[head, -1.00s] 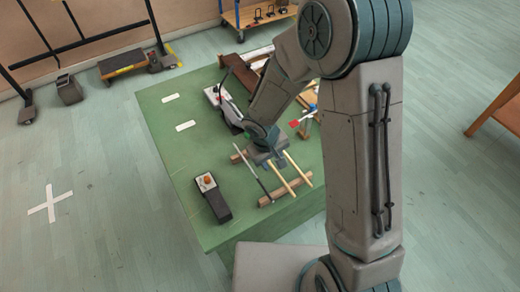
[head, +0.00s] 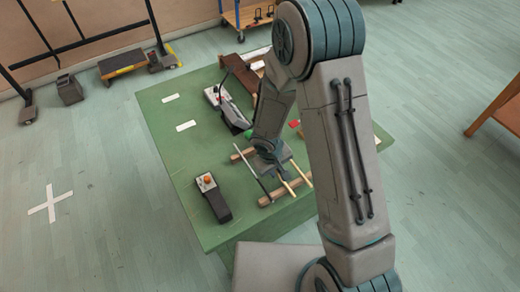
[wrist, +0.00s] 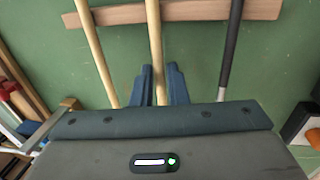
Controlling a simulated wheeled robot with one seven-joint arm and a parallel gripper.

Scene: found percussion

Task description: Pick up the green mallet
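Three long sticks lie side by side across wooden rails on a green table: two with pale wooden shafts and one with a dark shaft (head: 257,183). My gripper (wrist: 158,80) is down at the middle wooden shaft (wrist: 155,35), which also shows in the head view (head: 290,192). Its two fingers sit close on either side of the shaft, with no clear gap. The other wooden shaft (wrist: 92,45) and the dark one (wrist: 230,45) are apart from the fingers.
The green table (head: 160,120) also holds a black box with an orange knob (head: 213,198) and a longer grey-and-black device (head: 227,108). A wooden rail (wrist: 185,11) crosses under the shafts. The table's left side is mostly clear.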

